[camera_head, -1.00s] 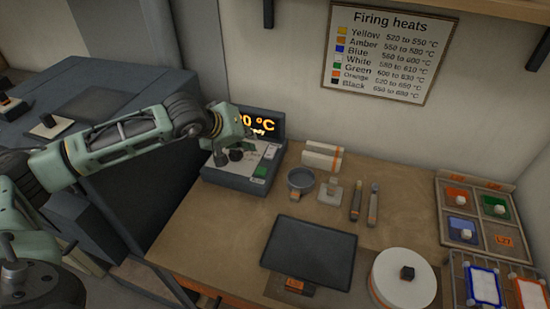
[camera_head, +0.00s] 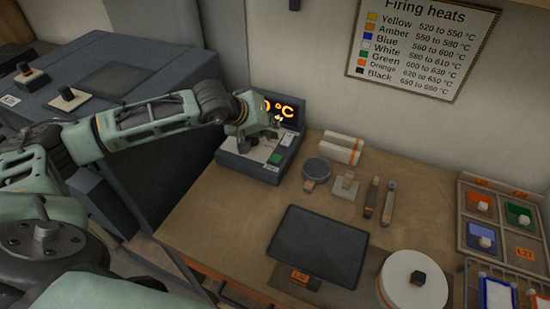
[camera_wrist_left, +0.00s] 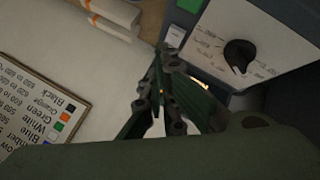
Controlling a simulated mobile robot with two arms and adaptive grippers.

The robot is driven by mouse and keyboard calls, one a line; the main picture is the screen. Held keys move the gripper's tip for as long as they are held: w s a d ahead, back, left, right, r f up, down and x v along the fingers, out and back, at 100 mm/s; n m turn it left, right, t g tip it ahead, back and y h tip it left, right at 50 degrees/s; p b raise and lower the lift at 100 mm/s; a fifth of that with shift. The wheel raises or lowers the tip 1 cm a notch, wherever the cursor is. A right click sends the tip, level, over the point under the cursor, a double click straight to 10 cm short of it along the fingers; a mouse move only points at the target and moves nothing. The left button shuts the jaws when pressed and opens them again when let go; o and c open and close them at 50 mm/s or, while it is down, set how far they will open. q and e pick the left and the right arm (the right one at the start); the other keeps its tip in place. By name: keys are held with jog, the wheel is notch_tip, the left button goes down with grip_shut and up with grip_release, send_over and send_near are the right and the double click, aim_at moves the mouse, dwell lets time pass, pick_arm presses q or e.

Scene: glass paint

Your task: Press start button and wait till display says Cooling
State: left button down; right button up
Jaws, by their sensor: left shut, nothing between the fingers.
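The control box (camera_head: 250,165) stands at the back left of the bench. Its dark display (camera_head: 291,111) shows orange characters ending in "0 °C"; my left wrist hides the rest, and any status word is unreadable. A green button (camera_head: 275,158) is on the panel's right side and also shows at the top of the left wrist view (camera_wrist_left: 189,5). A black knob (camera_wrist_left: 239,54) is on the white panel. My left gripper (camera_head: 276,121) is shut and empty, in front of the display and above the panel, apart from the green button. My right gripper is out of view.
A dark kiln (camera_head: 130,65) fills the left. A grey bowl (camera_head: 317,169), white rolls (camera_head: 342,148), tools (camera_head: 388,203), a dark tray (camera_head: 318,245) and a white turntable (camera_head: 412,285) are on the bench. A firing heats chart (camera_head: 423,50) hangs on the wall.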

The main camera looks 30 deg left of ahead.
pick_arm(q)
jog(key=b, duration=0.2)
send_over(276, 159)
jog(key=w+a, duration=0.2)
jog(key=f, duration=0.4)
jog(key=shift+s+f, duration=0.25)
jog(key=shift+f, duration=0.1)
jog(key=shift+f+b, duration=0.75)
jog(key=shift+b, duration=0.15)
jog(key=shift+s+r, duration=0.15)
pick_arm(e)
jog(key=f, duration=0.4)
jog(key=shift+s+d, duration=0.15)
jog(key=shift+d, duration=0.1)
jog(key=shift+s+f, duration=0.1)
pick_arm(q)
jog(key=shift+f+b, duration=0.5)
jog(key=shift+b, duration=0.2)
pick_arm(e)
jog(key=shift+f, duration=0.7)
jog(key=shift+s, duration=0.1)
